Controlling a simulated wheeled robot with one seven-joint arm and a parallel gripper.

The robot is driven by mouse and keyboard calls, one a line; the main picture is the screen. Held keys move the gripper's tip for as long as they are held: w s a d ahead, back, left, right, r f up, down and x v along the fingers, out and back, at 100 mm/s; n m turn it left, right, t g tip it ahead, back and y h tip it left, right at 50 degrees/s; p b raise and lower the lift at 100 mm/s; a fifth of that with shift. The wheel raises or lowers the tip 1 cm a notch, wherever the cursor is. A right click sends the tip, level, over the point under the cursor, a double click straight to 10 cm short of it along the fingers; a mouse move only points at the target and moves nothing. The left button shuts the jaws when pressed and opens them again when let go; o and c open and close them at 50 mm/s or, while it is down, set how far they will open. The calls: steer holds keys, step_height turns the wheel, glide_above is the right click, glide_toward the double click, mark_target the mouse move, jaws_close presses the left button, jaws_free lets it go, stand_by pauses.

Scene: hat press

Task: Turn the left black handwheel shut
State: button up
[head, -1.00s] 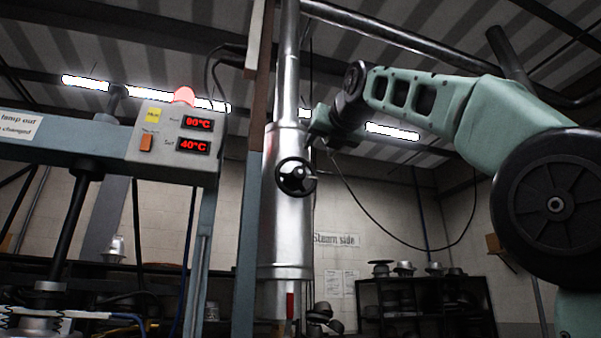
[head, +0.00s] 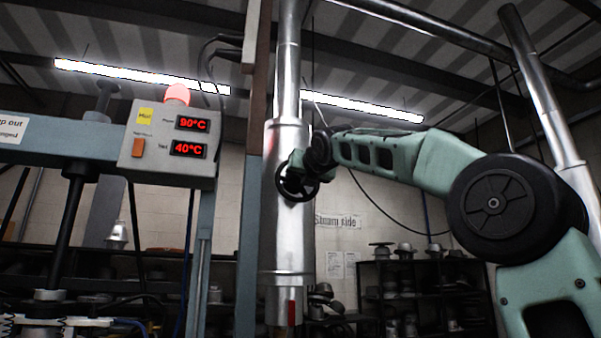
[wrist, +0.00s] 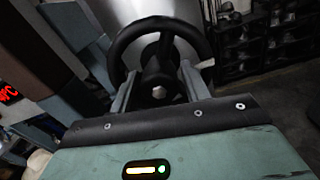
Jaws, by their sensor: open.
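The black handwheel (head: 283,188) sits on the front of an upright silver cylinder (head: 287,245); only this one handwheel shows. In the wrist view, the wheel's round rim (wrist: 158,22) and dark hub stand straight ahead. My gripper (wrist: 160,76) is open, with one finger on each side of the hub and the tips near or inside the rim. I cannot tell whether the fingers touch it. In the head view, my gripper (head: 297,168) overlaps the upper part of the wheel, and my wrist hides some of its right side.
A control box (head: 170,144) with red readings of 90°C and 40°C and a red lamp stands on the press frame at left. A brown and blue-grey post (head: 251,200) rises just left of the cylinder. Shelves (head: 425,290) with metal hat forms stand behind at right.

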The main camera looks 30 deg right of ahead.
steer(key=shift+c, duration=0.4)
steer(key=c, duration=0.6)
steer(key=shift+c, duration=0.2)
steer(key=shift+m, duration=0.3)
